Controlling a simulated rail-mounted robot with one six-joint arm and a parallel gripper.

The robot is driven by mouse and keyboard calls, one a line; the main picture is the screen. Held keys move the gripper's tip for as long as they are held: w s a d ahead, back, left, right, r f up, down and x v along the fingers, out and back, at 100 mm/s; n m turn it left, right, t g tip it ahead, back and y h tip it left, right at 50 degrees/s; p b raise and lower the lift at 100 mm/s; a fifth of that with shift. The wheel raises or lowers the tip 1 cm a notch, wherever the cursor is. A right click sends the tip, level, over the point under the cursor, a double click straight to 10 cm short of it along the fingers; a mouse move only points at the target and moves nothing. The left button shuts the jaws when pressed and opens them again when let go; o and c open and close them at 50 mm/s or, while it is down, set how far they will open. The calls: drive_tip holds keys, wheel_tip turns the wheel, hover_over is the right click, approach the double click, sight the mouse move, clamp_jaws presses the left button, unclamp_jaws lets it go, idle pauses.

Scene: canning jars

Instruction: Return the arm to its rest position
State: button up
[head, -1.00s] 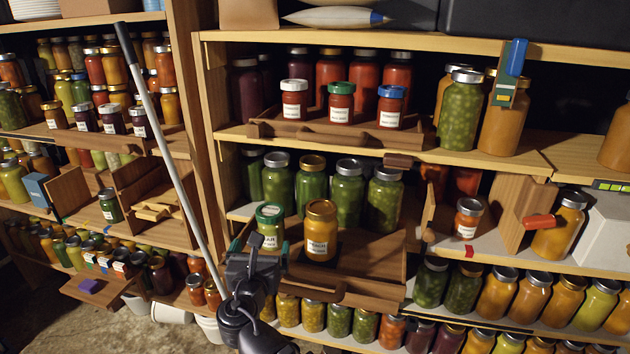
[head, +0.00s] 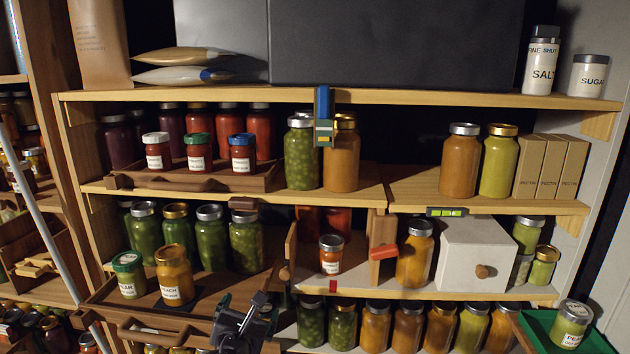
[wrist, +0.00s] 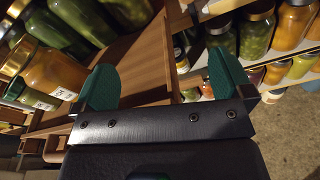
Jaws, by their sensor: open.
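My gripper (head: 243,305) is at the lower middle of the head view, in front of the right end of a pulled-out wooden tray (head: 150,318). In the wrist view my gripper (wrist: 158,88) shows two green fingertips wide apart with nothing between them. A wooden edge of the tray (wrist: 150,62) shows beyond the fingers; I cannot tell whether they touch it. On the tray stand a green-lidded pear jar (head: 129,275) and a gold-lidded peach jar (head: 174,276), both upright and apart from my gripper in the head view.
Shelves of jars rise behind. A green tray (head: 560,335) with a jar is at lower right. A pale pole (head: 45,230) leans at left.

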drive_tip(key=w+d+f+m+g+h, duration=0.15)
drive_tip(key=d+f+m+g, duration=0.25)
drive_tip(key=d+m, duration=0.4)
drive_tip(key=d+f+m+g+h, duration=0.35)
drive_tip(key=d+m, duration=0.35)
drive_tip(key=d, duration=0.4)
drive_tip(key=s+d+f+m+g+y, duration=0.65)
drive_tip(key=s+d+m+g, duration=0.25)
drive_tip(key=d+m, duration=0.45)
wheel_tip(320, 180, up, 13)
drive_tip(key=a+m+p, duration=0.1)
drive_tip(key=m+p, duration=0.2)
drive_tip(key=p, duration=1)
drive_tip(key=shift+s+a+f, duration=0.15)
drive_tip(key=shift+s+a, duration=0.15)
drive_tip(key=shift+a, duration=0.1)
